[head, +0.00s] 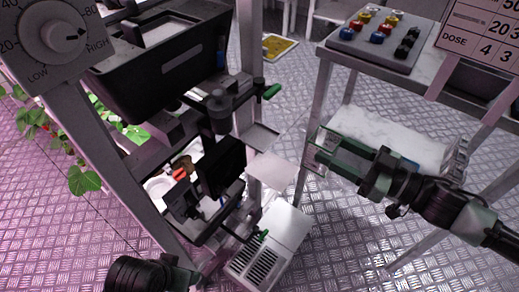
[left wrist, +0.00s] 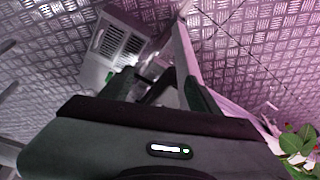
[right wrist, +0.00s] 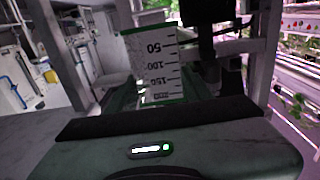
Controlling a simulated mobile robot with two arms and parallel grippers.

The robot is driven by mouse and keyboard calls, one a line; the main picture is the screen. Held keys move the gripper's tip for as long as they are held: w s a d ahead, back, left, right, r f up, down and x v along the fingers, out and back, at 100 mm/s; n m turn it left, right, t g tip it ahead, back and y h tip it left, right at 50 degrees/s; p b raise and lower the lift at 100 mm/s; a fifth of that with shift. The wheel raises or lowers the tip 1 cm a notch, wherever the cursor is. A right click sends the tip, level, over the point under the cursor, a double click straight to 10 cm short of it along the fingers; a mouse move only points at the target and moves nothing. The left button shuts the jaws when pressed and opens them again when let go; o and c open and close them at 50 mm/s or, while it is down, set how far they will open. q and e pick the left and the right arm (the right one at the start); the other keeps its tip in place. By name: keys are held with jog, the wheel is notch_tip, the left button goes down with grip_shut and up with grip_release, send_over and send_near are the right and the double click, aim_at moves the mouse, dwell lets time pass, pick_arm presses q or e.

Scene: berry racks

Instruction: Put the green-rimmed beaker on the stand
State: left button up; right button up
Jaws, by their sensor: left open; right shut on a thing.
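The green-rimmed beaker (right wrist: 153,68) is clear with a black printed scale and appears in the right wrist view between the fingers of my right gripper (right wrist: 165,92). In the head view my right gripper (head: 338,155) is shut on it, in the air right of the rack; the beaker's outline is hard to make out there. My left gripper (left wrist: 160,88) is open and empty in the left wrist view, and only part of its arm shows at the bottom of the head view. A pale square plate (head: 271,170) juts out beside the rack; I cannot tell whether it is the stand.
A metal rack (head: 247,60) carries a black bin (head: 160,65) and dark equipment. A grey vented box (head: 270,245) stands on the floor below the plate. A table at right holds a panel with coloured knobs (head: 375,45). Open floor lies between rack and table.

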jog(key=shift+w+d+f, duration=0.1)
jog(key=shift+w+f, duration=0.05)
jog(key=shift+f, duration=0.05)
jog(key=b+x, duration=0.1)
jog(key=x, duration=1.6)
jog(key=shift+w+a, duration=0.15)
jog(key=shift+a, duration=0.15)
jog(key=shift+w+a+f+b, duration=0.1)
jog(key=shift+f+b, duration=0.2)
jog(key=shift+f, duration=0.5)
pick_arm(q)
jog(key=shift+s+r, duration=0.15)
jog(key=shift+s, duration=0.1)
jog(key=shift+a, duration=0.1)
pick_arm(e)
jog(key=o, duration=1.3)
jog(key=shift+o, duration=0.2)
